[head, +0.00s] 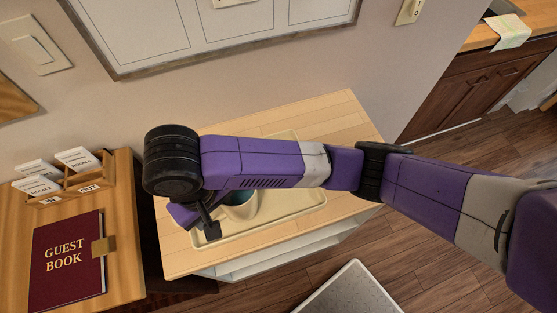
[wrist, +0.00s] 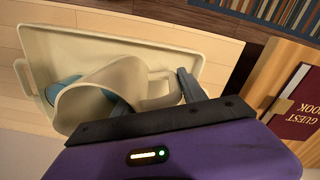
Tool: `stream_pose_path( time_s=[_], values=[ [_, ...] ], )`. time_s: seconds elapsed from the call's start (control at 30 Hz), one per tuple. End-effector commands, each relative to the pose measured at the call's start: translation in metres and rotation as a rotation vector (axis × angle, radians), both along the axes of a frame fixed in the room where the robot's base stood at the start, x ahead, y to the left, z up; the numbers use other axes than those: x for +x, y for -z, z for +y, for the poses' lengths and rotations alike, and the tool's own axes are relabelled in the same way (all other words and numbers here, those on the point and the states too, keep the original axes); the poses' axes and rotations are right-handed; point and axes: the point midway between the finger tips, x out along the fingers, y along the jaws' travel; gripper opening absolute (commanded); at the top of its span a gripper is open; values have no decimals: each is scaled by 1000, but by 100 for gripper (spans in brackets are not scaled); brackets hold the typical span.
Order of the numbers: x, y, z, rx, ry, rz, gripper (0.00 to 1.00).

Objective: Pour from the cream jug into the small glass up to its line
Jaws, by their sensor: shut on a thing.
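The cream jug (wrist: 112,82) is in the wrist view, above the beige tray (wrist: 180,42). Its handle (wrist: 166,88) is between the fingers of my gripper (wrist: 155,93), which is shut on it. The jug looks tilted, though its exact angle is hard to judge. A teal piece (wrist: 62,88) shows at its left; I cannot tell whether it belongs to the small glass or another vessel. In the head view my gripper (head: 208,225) and arm cover most of the jug (head: 245,212). The small glass and its line cannot be made out clearly.
The tray (head: 300,205) lies on a light wooden cabinet top (head: 345,120) against the wall. A darker table (head: 120,265) at the left bears a guest book (head: 68,262) and a wooden card holder (head: 85,178). A picture frame (head: 215,45) hangs behind. Floor is open at the right.

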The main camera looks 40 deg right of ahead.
Motion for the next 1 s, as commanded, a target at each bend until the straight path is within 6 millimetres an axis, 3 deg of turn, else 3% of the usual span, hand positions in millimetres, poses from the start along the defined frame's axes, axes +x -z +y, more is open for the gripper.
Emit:
stream_pose_path(
  time_s=[0.17, 0.6, 1.0],
  values=[
    [0, -1, 2, -20, -6, -4, 0],
    [0, -38, 2, -18, -7, -4, 0],
    [-1, -39, 2, -17, -6, -2, 0]
  ],
)
